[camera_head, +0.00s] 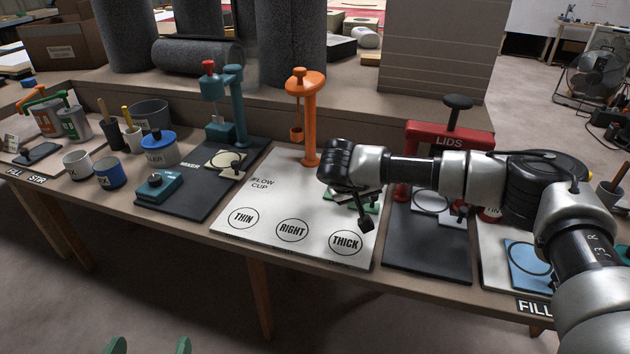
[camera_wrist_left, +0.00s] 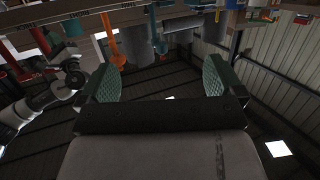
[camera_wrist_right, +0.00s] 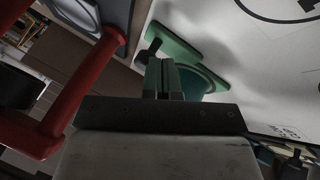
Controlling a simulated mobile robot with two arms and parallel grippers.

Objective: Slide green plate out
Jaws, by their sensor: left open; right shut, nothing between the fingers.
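The green plate (camera_head: 340,196) lies on the white flow-cup board, mostly hidden behind my right gripper in the head view. In the right wrist view the green plate (camera_wrist_right: 185,42) shows beyond the fingers, with a dark knob (camera_wrist_right: 154,47) at its near end and a teal round part beside it. My right gripper (camera_wrist_right: 164,66) is shut and empty, its tips at the plate's knob end; I cannot tell whether they touch. My left gripper (camera_wrist_left: 160,75) is open and empty, away from the table; its green fingertips show at the head view's bottom edge.
A red lid press (camera_head: 415,135) stands close right of my right gripper. A teal mixer (camera_head: 238,105) is to the left. The board's THIN, RIGHT and THICK circles are bare.

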